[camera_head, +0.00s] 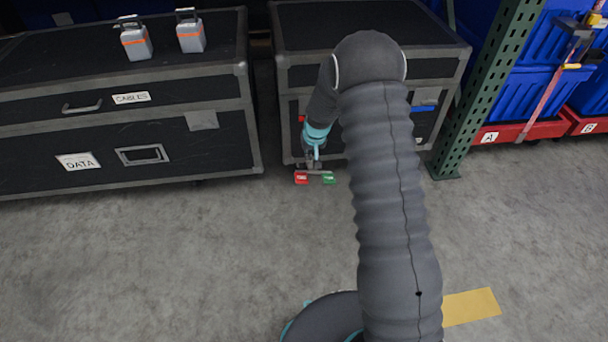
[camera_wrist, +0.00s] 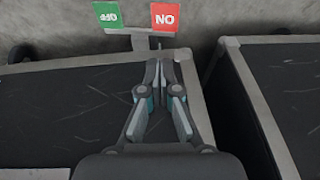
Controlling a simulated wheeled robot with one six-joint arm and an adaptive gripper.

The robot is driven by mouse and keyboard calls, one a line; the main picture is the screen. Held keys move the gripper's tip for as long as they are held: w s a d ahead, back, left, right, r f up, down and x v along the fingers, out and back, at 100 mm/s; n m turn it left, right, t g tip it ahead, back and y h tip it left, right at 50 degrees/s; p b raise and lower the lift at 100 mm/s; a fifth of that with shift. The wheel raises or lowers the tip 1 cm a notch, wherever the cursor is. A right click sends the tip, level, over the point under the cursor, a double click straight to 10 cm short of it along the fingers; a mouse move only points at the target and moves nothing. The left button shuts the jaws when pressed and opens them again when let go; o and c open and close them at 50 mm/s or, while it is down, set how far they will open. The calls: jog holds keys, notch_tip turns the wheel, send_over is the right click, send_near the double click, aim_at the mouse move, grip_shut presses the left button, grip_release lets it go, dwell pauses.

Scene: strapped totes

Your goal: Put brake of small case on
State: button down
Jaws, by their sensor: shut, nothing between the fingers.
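The small case (camera_head: 345,18) is dark with grey metal edging and stands at the middle back, partly hidden by my arm. Its brake bar (camera_head: 314,173) sticks out low at the front left, with a red tab (camera_head: 301,177) and a green tab (camera_head: 329,177). In the wrist view the red tab (camera_wrist: 165,17) reads ON upside down and the green tab (camera_wrist: 107,14) reads OFF. My gripper (camera_wrist: 158,72) is shut and empty, pointing toward the bar and nearer the red tab. In the head view my gripper (camera_head: 313,157) appears just above the bar; contact cannot be told.
A large case (camera_head: 110,120) labelled DATA and CABLES stands left across a narrow gap, with two small grey-orange boxes (camera_head: 163,36) on top. A green rack post (camera_head: 480,100) and blue totes (camera_head: 530,100) on red bases are right. The front floor (camera_head: 180,260) is clear.

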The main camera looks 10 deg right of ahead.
aim_at(299, 179)
jog(key=x, duration=1.2)
jog(key=shift+s+a+f, duration=0.2)
jog(key=shift+s+f, duration=0.1)
jog(key=shift+f, duration=0.2)
jog(key=shift+a+f, duration=0.1)
jog(key=shift+f, duration=0.4)
jog(key=f+b, duration=0.1)
jog(key=b, duration=0.1)
jog(key=a+f+b, duration=0.1)
jog(key=b, duration=0.1)
jog(key=f+b, duration=0.1)
jog(key=b, duration=0.1)
jog(key=shift+a, duration=0.3)
jog(key=shift+r, duration=0.2)
jog(key=r+p, duration=0.1)
jog(key=r, duration=0.1)
jog(key=r+p, duration=0.1)
jog(key=r, duration=0.1)
jog(key=shift+a, duration=0.4)
jog(key=s+a+r, duration=0.3)
jog(key=r, duration=0.6)
jog(key=shift+p, duration=0.35)
